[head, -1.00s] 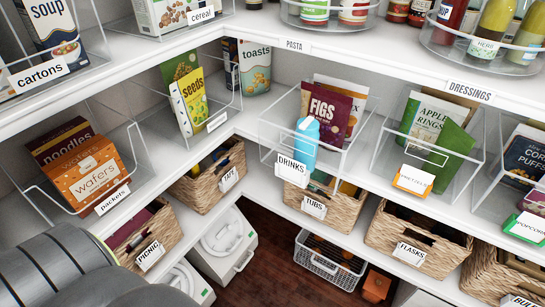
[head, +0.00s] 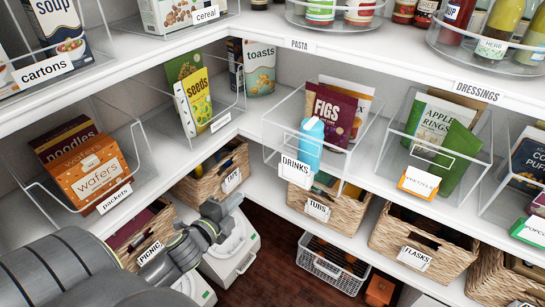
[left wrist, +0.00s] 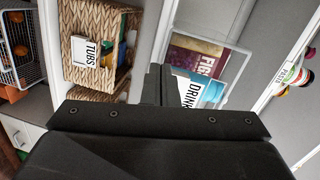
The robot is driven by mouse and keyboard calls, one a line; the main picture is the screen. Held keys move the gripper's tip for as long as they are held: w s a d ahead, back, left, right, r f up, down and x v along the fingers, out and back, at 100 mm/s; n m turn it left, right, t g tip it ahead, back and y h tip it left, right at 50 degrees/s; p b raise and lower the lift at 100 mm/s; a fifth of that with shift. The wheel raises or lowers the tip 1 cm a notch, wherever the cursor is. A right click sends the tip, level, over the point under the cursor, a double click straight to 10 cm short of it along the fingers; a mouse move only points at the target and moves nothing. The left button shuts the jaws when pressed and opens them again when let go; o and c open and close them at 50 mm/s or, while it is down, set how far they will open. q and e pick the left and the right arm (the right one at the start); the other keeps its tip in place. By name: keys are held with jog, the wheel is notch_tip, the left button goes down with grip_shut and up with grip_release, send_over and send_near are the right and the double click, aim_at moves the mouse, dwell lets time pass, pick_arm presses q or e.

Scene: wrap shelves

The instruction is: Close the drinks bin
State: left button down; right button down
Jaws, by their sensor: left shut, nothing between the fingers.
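The drinks bin (head: 277,160) is a clear open bin on the middle shelf with a white DRINKS label. It holds a purple FIGS pouch (head: 327,112), a paler pouch behind it and a blue carton (head: 311,140). Its front sticks out past the shelf edge, above the TUBS basket. My left gripper (head: 236,200) is shut and empty, below and left of the bin front, apart from it in the head view. In the left wrist view the fingers (left wrist: 158,84) point toward the bin and partly cover its DRINKS label (left wrist: 184,92). My right gripper is not in view.
The TUBS basket (head: 326,212) stands on the lower shelf under the drinks bin. A wire basket (head: 331,270) stands on the floor below. Open air lies before the shelves.

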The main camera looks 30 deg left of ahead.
pick_arm(q)
notch_tip(320, 180, up, 7)
jog(key=d+m+t+h, duration=0.1)
jog(key=d+m+t, duration=0.1)
jog(key=d, duration=0.1)
jog(key=p, duration=0.3)
send_near(279, 150)
jog(key=shift+m, duration=0.3)
jog(key=w, duration=0.7)
jog(key=shift+a+r, duration=0.15)
jog(key=shift+w, duration=0.1)
jog(key=w+b, duration=0.7)
jog(key=w, duration=0.6)
jog(key=shift+w, duration=0.1)
jog(key=shift+w+b, duration=0.6)
jog(key=shift+w, duration=0.2)
jog(key=shift+r, duration=0.3)
jog(key=shift+r, duration=0.15)
jog(key=shift+s, duration=0.1)
